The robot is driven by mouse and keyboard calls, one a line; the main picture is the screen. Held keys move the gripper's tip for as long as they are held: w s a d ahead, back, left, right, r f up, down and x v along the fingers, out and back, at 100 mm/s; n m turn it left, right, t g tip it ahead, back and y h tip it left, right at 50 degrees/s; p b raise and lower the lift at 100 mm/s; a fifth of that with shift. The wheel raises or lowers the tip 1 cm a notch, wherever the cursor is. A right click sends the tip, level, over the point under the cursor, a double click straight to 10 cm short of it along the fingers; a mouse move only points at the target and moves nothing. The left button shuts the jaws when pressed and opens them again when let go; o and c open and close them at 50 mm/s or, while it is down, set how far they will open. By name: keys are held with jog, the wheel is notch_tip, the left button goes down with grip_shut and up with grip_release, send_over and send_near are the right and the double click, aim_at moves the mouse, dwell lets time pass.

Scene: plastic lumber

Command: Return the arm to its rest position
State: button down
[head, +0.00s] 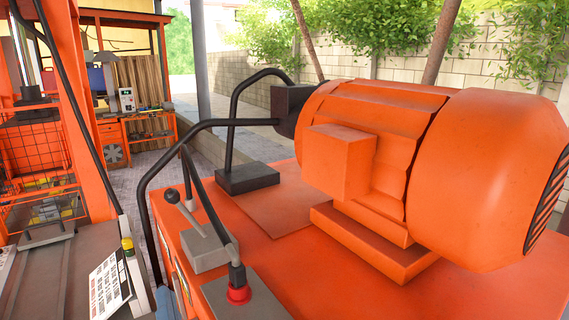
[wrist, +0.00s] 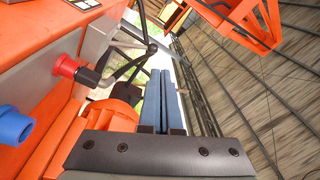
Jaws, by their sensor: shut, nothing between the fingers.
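My gripper (wrist: 160,75) shows in the wrist view as two blue-grey fingers side by side, pressed together. It is shut with nothing between the fingers. The dark wrist plate with several screws fills the bottom of that view. The fingers point up the picture, past the side of an orange machine (wrist: 45,22) on the left. I cannot make out my gripper in the head view.
In the head view, a large orange motor (head: 400,175) sits on an orange machine top, with black hoses, a lever (head: 172,197) and a red button (head: 238,294). The wrist view shows a red button (wrist: 66,66) and blue knob (wrist: 14,126) left of the fingers.

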jog(key=d+r+n+t+h, duration=0.1)
jog(key=d+r+n+t, duration=0.2)
jog(key=r, duration=0.5)
jog(key=d+r+n+t+h, duration=0.15)
jog(key=d+r, duration=0.25)
jog(key=r, duration=0.5)
jog(key=s+d+r+n+t+h, duration=0.1)
jog(key=s+d+r+t+h, duration=0.2)
jog(key=r, duration=0.4)
jog(key=s+d+r+n+t+h, duration=0.1)
jog(key=s+d+r+t+h, duration=0.2)
jog(key=r, duration=0.5)
jog(key=shift+s+d+r, duration=0.15)
jog(key=shift+s+d, duration=0.7)
jog(key=shift+d, duration=0.25)
jog(key=shift+w, duration=0.15)
